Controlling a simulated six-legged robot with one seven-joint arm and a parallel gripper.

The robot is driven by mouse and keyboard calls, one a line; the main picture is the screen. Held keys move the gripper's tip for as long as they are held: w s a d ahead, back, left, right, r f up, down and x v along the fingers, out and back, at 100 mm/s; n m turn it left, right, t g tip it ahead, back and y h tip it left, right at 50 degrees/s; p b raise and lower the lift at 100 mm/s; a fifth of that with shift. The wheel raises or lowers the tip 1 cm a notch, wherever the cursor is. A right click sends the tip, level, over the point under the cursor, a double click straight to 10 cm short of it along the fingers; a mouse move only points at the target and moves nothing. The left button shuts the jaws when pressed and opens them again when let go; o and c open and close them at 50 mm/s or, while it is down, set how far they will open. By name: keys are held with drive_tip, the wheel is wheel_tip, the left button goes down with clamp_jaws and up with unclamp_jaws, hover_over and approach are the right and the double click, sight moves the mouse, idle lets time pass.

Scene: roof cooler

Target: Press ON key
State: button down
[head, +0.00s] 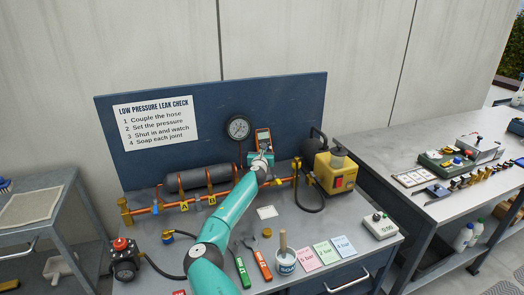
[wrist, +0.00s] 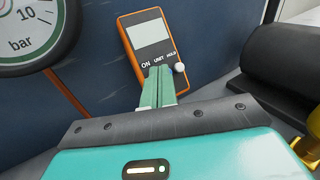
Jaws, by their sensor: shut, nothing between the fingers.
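An orange and dark handheld meter (head: 264,139) is mounted on the blue back panel. In the wrist view the meter (wrist: 152,45) shows a blank grey screen and the labels ON, UNIT and HOLD in a row. The ON label (wrist: 146,65) is at the left of the row. My gripper (wrist: 160,72) is shut and empty, its green fingertips over the meter's lower part, just below and right of the ON label. The fingertips hide whatever keys lie under the ON and UNIT labels. A pale round key (wrist: 179,68) shows below HOLD. I cannot tell whether the fingertips touch the meter.
A round pressure gauge (head: 238,128) is left of the meter. A dark cylinder and brass pipework (head: 185,182) run below it. A yellow unit with a red switch (head: 336,172) stands at right. Tools, a brush pot (head: 285,262) and coloured cards (head: 325,252) lie in front.

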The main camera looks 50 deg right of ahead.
drive_tip(key=shift+s+a+f, duration=0.1)
drive_tip(key=shift+f, duration=0.05)
drive_tip(key=shift+s+a+r, duration=0.2)
drive_tip(key=shift+s+a, duration=0.05)
drive_tip(key=shift+s, duration=0.2)
drive_tip(key=shift+s+a+r, duration=0.35)
drive_tip(key=shift+s+r, duration=0.05)
drive_tip(key=shift+s, duration=0.2)
drive_tip(key=shift+s+a+r, duration=0.4)
drive_tip(key=shift+s+r, duration=0.05)
drive_tip(key=shift+s, duration=0.2)
drive_tip(key=shift+s+a+r, duration=0.35)
drive_tip(key=shift+s+r, duration=0.05)
drive_tip(key=shift+s, duration=0.2)
